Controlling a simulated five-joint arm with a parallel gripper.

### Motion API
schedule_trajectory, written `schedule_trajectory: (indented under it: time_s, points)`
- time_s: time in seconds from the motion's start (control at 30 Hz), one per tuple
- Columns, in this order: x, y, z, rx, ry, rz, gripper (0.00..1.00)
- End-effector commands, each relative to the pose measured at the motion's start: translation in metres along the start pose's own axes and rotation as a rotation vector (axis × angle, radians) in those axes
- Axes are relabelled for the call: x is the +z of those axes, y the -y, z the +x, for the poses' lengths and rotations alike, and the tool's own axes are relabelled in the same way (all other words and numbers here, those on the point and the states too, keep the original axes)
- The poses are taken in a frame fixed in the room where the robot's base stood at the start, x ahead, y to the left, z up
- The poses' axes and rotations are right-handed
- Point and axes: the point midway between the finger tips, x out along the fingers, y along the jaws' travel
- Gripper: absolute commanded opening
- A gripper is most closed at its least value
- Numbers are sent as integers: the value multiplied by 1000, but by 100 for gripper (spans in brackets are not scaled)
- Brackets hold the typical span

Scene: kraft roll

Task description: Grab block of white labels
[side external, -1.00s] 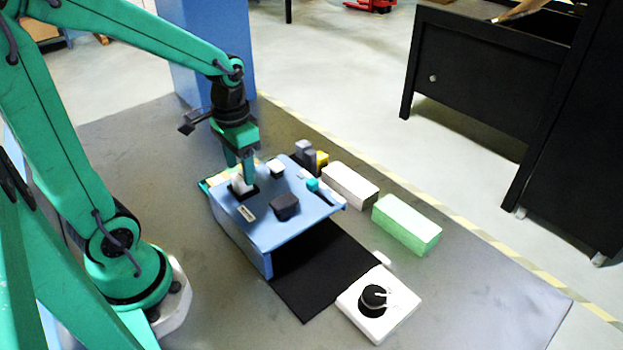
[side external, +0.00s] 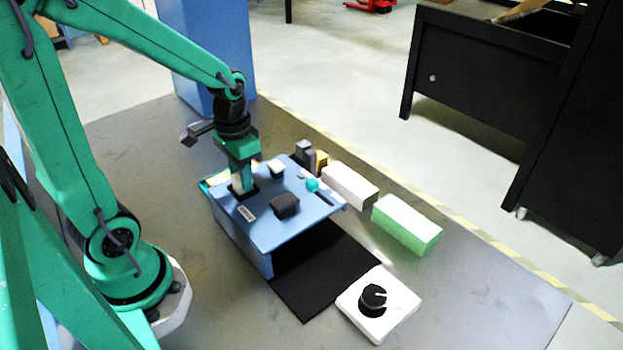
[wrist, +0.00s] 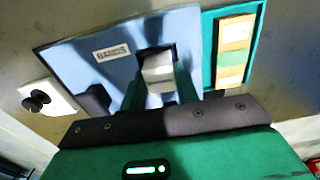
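A white block (wrist: 158,70) stands in a dark slot in the sloping top of a blue stand (side external: 225,215). I take it for the block of white labels, though no print on it is readable. My gripper (side external: 242,182) points down at this slot, its green fingers low beside the block. In the wrist view my gripper (wrist: 160,82) has one finger on each side of the block. Whether the fingers press on it cannot be told. The block is largely hidden by the fingers in the side view.
The stand's top also carries dark blocks (side external: 285,206) and a small teal piece (side external: 312,185). A white block (side external: 349,186) and a green-and-white block (side external: 406,223) lie to the right. A white box with a black knob (side external: 377,304) sits in front, beside a black mat (side external: 315,275).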

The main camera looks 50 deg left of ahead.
Motion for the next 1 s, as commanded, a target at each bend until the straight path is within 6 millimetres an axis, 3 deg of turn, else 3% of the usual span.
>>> schedule_trajectory:
  time_s: [0.53, 0.87, 1.0]
  points:
    - [0, 0, -7, 0, -2, 0, 8]
    - [-1, 0, -41, -1, -5, 0, 8]
    - [5, -16, -51, -1, -4, 5, 8]
